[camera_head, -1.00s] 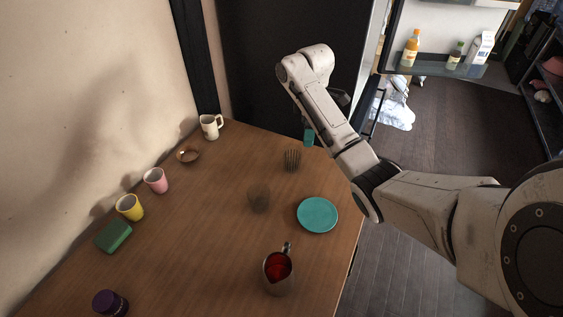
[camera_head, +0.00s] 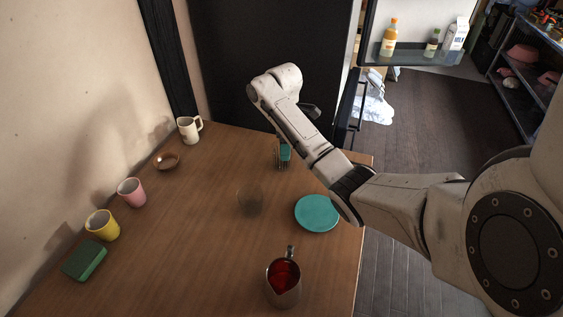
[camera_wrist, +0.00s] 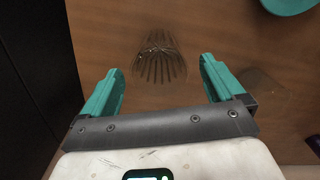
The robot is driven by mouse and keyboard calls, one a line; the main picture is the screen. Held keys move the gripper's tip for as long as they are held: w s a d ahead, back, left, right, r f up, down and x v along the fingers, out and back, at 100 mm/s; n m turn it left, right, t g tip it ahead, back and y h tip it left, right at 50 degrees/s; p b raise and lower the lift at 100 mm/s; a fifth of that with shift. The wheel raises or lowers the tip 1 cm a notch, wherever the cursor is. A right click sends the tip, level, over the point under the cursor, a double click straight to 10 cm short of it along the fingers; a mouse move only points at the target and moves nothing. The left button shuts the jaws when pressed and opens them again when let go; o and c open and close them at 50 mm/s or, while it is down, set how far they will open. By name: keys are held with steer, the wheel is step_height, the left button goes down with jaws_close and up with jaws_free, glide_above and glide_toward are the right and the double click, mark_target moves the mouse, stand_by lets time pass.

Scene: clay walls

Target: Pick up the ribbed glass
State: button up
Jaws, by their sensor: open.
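The ribbed glass (camera_wrist: 158,58) is clear with dark vertical ribs. In the wrist view it is ahead of my gripper (camera_wrist: 161,84), a little beyond the fingertips and roughly centred between them. My gripper is open, with its two teal fingers apart and nothing between them. In the head view the ribbed glass (camera_head: 277,160) stands on the far right part of the wooden table (camera_head: 190,235). One teal finger of my gripper (camera_head: 285,153) overlaps it there and hides part of it. I cannot tell from these views whether they touch.
A smooth clear glass (camera_head: 250,200) and a teal plate (camera_head: 317,213) stand nearby. A metal jug of red liquid (camera_head: 284,284) is at the front. A white mug (camera_head: 189,130), brown bowl (camera_head: 167,161), pink cup (camera_head: 131,192), yellow cup (camera_head: 102,225) and green sponge (camera_head: 85,260) line the left.

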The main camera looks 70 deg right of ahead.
steer(key=shift+w+f, duration=0.2)
steer(key=shift+f, duration=2.9)
steer(key=shift+c, duration=0.3)
steer(key=c, duration=1.1)
